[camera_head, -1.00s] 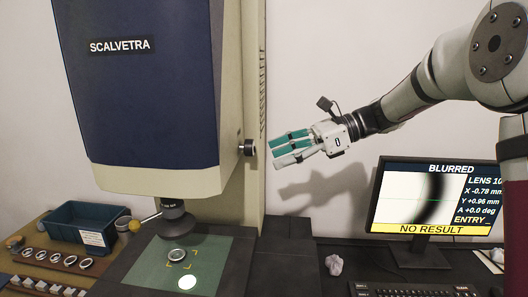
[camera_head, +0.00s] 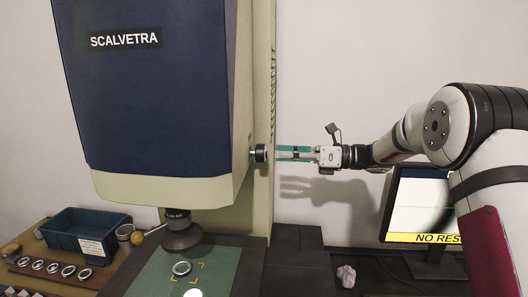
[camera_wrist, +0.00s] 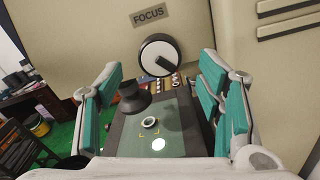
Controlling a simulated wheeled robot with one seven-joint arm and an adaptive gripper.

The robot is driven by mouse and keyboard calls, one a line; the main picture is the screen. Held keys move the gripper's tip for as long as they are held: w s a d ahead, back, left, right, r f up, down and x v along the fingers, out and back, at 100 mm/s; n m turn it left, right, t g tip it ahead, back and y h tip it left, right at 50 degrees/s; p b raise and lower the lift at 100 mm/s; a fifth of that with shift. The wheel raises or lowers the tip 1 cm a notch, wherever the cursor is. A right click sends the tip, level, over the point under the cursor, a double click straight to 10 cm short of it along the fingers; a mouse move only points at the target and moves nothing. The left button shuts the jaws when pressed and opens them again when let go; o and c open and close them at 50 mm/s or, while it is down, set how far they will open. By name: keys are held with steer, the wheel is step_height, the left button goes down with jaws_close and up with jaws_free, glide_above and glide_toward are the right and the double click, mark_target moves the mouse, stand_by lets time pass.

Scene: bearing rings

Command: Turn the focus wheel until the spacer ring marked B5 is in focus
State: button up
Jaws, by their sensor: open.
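The focus wheel (camera_head: 260,152) is a dark knob on the right side of the blue and cream measuring machine. In the wrist view it is a round, pale-faced wheel (camera_wrist: 158,57) under a FOCUS label (camera_wrist: 149,14). My gripper (camera_head: 279,152) is open and level with the wheel, just to its right. In the wrist view its teal-padded fingers (camera_wrist: 160,70) stand on either side of the wheel, apart from it. A metal ring (camera_head: 181,268) lies on the green stage (camera_head: 222,270) under the lens; no marking on it is legible. It also shows in the wrist view (camera_wrist: 150,122).
My arm partly hides the monitor (camera_head: 421,190), whose yellow bar reads "NO RES". A rack (camera_head: 28,273) with several rings and a blue bin (camera_head: 62,243) stand at the left. A crumpled pale object (camera_head: 346,276) lies on the right.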

mark_target(264, 153)
steer(key=shift+a+p, duration=0.4)
steer(key=shift+a, duration=2.35)
steer(key=shift+c, duration=0.6)
steer(key=shift+w, duration=0.1)
steer(key=c, duration=1.1)
